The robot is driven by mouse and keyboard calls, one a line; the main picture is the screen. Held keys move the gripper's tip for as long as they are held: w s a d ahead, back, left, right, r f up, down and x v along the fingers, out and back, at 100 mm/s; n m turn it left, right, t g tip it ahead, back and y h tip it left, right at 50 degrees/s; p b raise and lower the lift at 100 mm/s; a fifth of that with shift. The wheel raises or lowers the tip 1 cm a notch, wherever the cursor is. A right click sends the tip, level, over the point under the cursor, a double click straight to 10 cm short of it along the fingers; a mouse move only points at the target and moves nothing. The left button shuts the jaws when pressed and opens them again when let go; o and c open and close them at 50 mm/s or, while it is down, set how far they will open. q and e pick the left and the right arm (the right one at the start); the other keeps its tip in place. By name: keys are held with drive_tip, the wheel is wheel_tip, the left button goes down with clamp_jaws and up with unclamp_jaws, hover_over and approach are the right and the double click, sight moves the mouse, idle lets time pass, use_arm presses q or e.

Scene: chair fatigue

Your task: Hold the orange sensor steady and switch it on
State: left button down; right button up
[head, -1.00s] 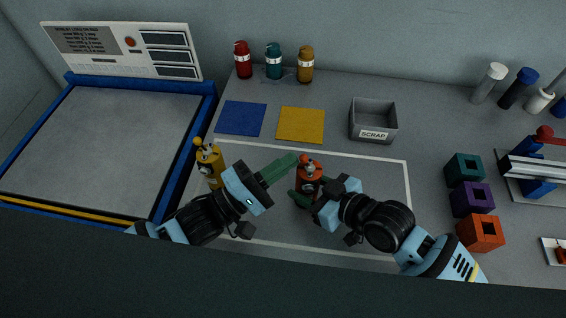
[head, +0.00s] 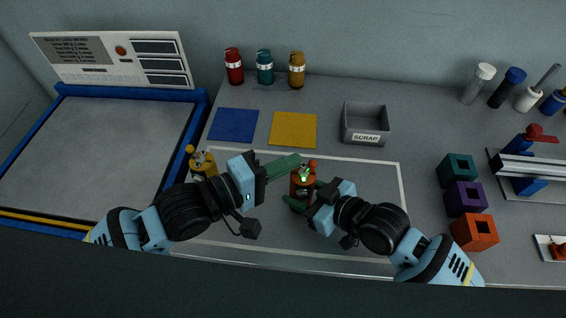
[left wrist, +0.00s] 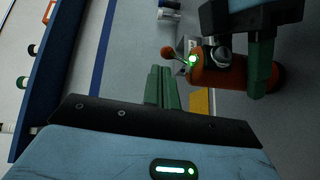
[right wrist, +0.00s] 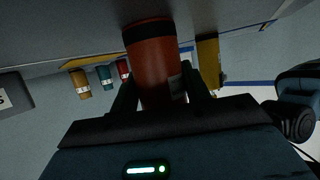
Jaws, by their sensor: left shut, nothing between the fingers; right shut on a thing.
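The orange sensor (head: 301,188) stands upright inside the white outline on the bench. A small green light glows on its top; in the left wrist view the sensor (left wrist: 220,76) also shows this light and a knob on a stalk. My right gripper (head: 304,200) is shut around the sensor's body; in the right wrist view the fingers (right wrist: 160,95) flank the sensor (right wrist: 156,65).
A yellow sensor (head: 202,162) stands left, partly behind my left arm. A grey scrap bin (head: 366,124), blue mat (head: 234,124) and yellow mat (head: 293,130) lie beyond. Coloured blocks (head: 464,197) stand at right. A blue-framed platform (head: 95,145) is at left.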

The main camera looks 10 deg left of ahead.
use_arm(q)
drive_tip(key=s+a+r, duration=0.5)
drive_tip(key=a, duration=0.5)
drive_tip(key=shift+s+a, duration=0.3)
drive_tip(key=shift+a, duration=0.1)
use_arm(e)
drive_tip(key=o, duration=1.1)
drive_tip(key=v, duration=1.2)
